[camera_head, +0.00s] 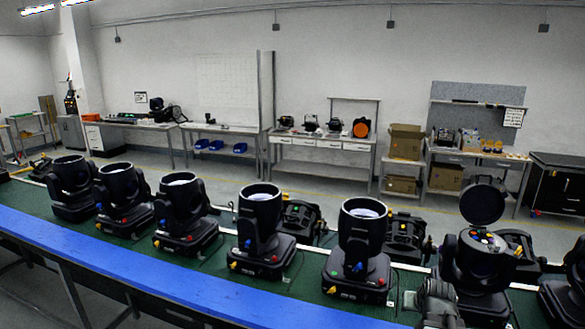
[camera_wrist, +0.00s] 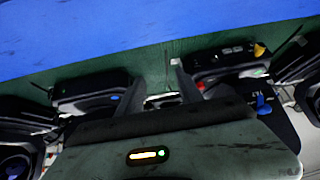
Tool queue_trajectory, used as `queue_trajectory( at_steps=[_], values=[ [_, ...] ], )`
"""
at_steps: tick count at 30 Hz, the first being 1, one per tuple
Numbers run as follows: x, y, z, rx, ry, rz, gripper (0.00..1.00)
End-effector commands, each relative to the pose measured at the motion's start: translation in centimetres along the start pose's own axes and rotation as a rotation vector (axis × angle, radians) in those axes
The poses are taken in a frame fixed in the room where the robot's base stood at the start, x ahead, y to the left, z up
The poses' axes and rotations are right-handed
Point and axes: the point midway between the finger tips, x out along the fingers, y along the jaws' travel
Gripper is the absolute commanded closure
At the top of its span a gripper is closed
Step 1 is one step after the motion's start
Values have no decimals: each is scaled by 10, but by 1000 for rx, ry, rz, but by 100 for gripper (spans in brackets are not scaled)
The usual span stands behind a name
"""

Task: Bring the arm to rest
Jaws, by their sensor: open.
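My gripper (camera_wrist: 160,78) shows in the wrist view as two dark fingers, spread apart, in front of a grey housing with a small lit indicator. The fingers point toward the green table top (camera_wrist: 140,60) and its blue edge. No object is clearly held between them; a small pale shape shows low between the fingers. Black lamp bases lie on both sides: one on the left (camera_wrist: 90,92) with a blue knob, one on the right (camera_wrist: 225,62) with a yellow knob.
A row of black par cans (camera_head: 260,215) stands along the long green table behind a blue front strip (camera_head: 150,270). At the right, one unit (camera_head: 475,262) has a round dark disc raised above it. Workbenches (camera_head: 318,143) and cardboard boxes (camera_head: 405,142) stand along the back wall.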

Motion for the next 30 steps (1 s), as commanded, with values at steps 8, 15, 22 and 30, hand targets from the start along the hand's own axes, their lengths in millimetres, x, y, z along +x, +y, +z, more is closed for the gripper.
queue_trajectory(
  at_steps=[8,15,22,30],
  values=[
    [42,-154,172,-222,-453,-80,57],
    [26,-192,230,-307,-627,-63,57],
    [24,-192,230,-307,-632,-62,57],
    [24,-192,230,-307,-632,-62,57]
  ],
)
